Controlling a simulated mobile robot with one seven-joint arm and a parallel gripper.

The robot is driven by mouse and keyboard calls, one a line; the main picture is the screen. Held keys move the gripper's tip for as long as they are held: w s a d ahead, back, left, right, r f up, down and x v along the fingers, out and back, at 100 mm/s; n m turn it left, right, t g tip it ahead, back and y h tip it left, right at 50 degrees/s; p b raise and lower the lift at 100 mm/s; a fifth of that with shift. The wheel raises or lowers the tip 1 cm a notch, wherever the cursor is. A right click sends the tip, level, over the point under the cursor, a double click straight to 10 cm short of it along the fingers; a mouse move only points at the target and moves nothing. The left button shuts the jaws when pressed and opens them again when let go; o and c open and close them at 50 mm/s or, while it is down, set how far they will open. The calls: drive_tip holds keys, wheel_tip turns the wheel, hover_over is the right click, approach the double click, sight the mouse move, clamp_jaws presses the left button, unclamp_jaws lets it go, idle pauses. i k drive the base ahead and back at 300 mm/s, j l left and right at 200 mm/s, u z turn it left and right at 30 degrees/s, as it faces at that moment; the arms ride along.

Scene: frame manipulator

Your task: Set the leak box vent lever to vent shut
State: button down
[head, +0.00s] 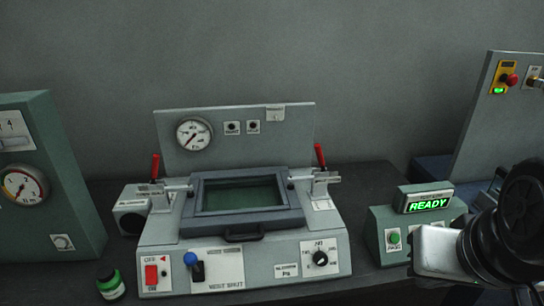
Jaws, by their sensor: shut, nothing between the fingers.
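The leak box (160,240) stands on the dark bench, with a framed lid (250,216) lying flat over its dark green window. The vent lever (197,271) is on the front panel, left of centre. Its blue knob (190,258) points up, level with the upper label, which seems to read vent open. The lower label (226,284) seems to read vent shut. My gripper (428,256) is at the right edge, shut and empty, well away from the lever, in front of the ready box. Its fingertips are hard to make out.
A red switch (151,274) sits just left of the lever and a black dial (320,258) farther right. Red-handled clamps (155,168) flank the lid. A green-capped jar (110,284) stands at front left. The ready box (428,206) stands right of the leak box.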

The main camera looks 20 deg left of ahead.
sight(189, 260)
drive_tip(key=u, duration=1.65)
drive_tip(key=i+j+z, duration=0.3)
drive_tip(key=i+j, duration=0.25)
